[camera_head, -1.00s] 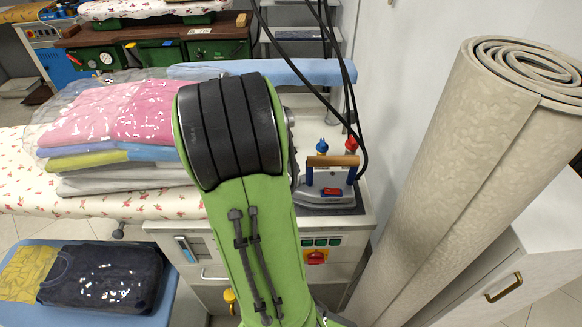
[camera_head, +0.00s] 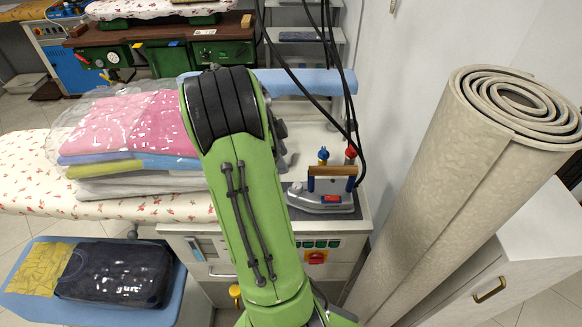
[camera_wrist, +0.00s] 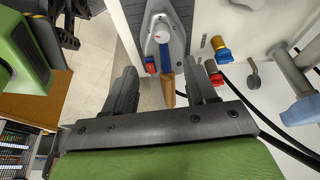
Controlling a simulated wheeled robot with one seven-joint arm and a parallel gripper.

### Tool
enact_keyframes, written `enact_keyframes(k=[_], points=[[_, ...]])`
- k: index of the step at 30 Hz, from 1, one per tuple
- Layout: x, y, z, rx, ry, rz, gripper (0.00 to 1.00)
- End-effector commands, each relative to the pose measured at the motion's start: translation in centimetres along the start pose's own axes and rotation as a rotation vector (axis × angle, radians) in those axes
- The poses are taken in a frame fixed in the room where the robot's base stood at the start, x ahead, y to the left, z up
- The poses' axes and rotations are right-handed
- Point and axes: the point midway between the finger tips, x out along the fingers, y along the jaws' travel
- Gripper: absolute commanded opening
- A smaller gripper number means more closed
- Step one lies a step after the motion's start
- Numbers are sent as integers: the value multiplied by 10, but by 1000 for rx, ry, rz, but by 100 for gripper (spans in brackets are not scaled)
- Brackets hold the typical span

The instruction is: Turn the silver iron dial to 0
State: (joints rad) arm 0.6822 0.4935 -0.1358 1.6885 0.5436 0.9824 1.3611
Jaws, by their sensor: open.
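The silver iron (camera_head: 325,202) sits on a dark rest at the right end of the ironing station in the head view. It has a wooden handle on blue posts and a red part on its side. In the wrist view the iron (camera_wrist: 178,45) lies beyond my fingertips, with a round pale dial (camera_wrist: 161,29) on its top. The wooden handle (camera_wrist: 168,90) shows between the fingers. My gripper (camera_wrist: 161,68) is open and empty, apart from the dial. The dial's markings are too small to read. My gripper is hidden behind my green arm in the head view.
Blue and red valves (camera_head: 323,155) and black hoses (camera_head: 341,90) stand behind the iron. A bagged stack of folded clothes (camera_head: 130,130) lies to the left. A rolled carpet (camera_head: 465,190) leans at the right. A red switch (camera_head: 316,257) is on the station's front.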

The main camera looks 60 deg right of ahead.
Motion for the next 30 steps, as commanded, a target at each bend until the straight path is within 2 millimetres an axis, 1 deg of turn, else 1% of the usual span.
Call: enact_keyframes(k=[1,3,6,12,17,19,24,27,30], points=[[3,-5,-3,83,2,39,56],[13,-8,-2,184,5,78,56],[24,-12,-1,292,11,120,56],[40,-15,1,436,22,178,56],[49,-15,1,489,28,199,56],[57,-13,1,490,29,202,56],[91,-6,2,488,29,203,56],[107,-3,3,488,28,200,56],[118,-1,3,487,27,200,56]])
